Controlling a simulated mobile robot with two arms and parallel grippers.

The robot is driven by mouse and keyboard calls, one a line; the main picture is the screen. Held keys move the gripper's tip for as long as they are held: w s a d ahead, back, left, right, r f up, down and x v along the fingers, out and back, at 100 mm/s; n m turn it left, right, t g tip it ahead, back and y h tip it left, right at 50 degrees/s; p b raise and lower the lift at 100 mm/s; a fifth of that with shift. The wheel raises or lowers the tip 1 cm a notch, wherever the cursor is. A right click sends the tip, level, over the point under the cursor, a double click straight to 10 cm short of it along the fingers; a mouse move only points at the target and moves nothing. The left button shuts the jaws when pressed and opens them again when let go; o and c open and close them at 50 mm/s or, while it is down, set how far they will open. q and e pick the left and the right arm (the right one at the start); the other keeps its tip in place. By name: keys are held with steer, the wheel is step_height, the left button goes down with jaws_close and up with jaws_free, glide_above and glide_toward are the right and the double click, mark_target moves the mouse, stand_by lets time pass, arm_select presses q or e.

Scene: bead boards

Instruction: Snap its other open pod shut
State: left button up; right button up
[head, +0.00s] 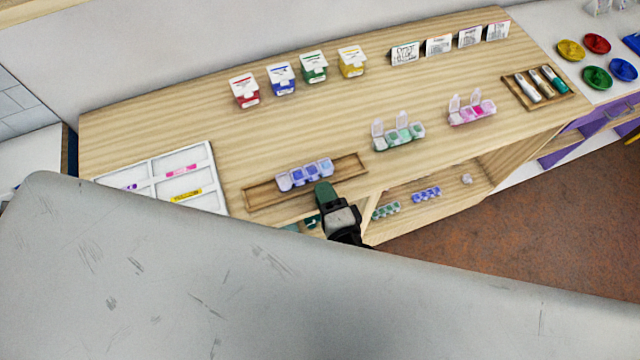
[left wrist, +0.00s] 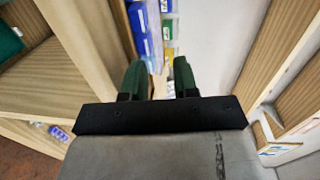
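A blue pod strip (head: 305,175) lies in a wooden tray (head: 262,195) near the front of the table; no lid stands up on it, though small details are hard to tell. A green pod strip (head: 398,135) and a pink pod strip (head: 470,110) stand farther right, each with two clear lids raised. My left gripper (head: 323,190) has green fingers and is at the front edge of the blue strip; I cannot tell whether it touches. In the left wrist view the fingers (left wrist: 160,70) are apart with nothing between them, and the blue strip (left wrist: 146,40) shows beyond. My right gripper is out of view.
A white divided tray (head: 208,165) is at the left. Red, blue, green and yellow tubs (head: 314,67) and several cards (head: 438,46) line the back. A wooden tray of markers (head: 537,88) is at the right. A shelf below holds more strips (head: 426,194).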

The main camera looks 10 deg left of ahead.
arm_select(q)
steer(key=f+b+v, duration=0.1)
steer(key=v, duration=0.6)
steer(key=shift+s+d+r, duration=0.2)
steer(key=shift+s+r, duration=0.05)
steer(key=shift+r, duration=0.3)
